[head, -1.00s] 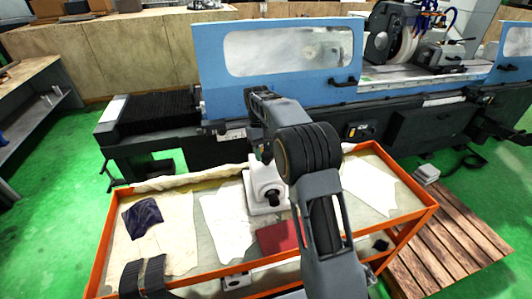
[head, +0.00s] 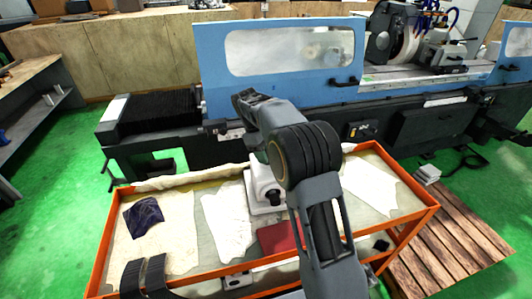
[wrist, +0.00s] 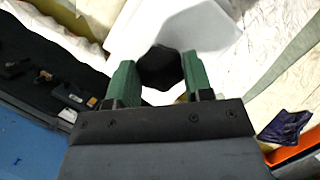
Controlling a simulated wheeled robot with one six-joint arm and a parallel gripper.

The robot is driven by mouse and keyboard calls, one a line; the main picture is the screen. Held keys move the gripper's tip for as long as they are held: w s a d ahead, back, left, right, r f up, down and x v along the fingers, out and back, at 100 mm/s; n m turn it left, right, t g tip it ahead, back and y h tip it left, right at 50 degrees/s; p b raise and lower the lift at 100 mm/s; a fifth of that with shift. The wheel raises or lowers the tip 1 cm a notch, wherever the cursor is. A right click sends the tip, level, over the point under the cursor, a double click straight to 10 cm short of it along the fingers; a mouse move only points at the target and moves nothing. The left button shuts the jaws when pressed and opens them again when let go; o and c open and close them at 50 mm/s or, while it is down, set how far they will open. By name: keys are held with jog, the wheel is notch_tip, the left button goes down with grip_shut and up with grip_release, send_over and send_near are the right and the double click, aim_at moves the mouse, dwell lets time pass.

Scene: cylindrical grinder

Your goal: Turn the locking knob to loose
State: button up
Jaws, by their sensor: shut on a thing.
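A black lobed knob (wrist: 160,68) sits between the two green fingers of my gripper (wrist: 159,76) in the wrist view. The fingers are closed on its sides, and the knob's lower edge faces the gripper body. A white body (wrist: 185,25) lies just beyond the knob. In the head view the white device (head: 262,178) stands on the orange-framed cart, with a dark round part (head: 273,197) on its near side. My arm hides part of the device and the gripper's fingers there. I cannot read any lock marking.
The orange cart (head: 108,243) also bears a dark blue cloth (head: 143,215), pale sheets and a red item (head: 279,237). The blue-doored grinder (head: 225,78) stands close behind the cart. A wooden pallet (head: 455,245) lies at right. Green floor is open at left.

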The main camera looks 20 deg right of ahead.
dwell(0.5)
jog(key=o, duration=0.9)
jog(key=shift+o, duration=0.2)
jog(key=shift+r, duration=0.1)
jog(key=v, duration=1.2)
jog(key=shift+s, duration=0.1)
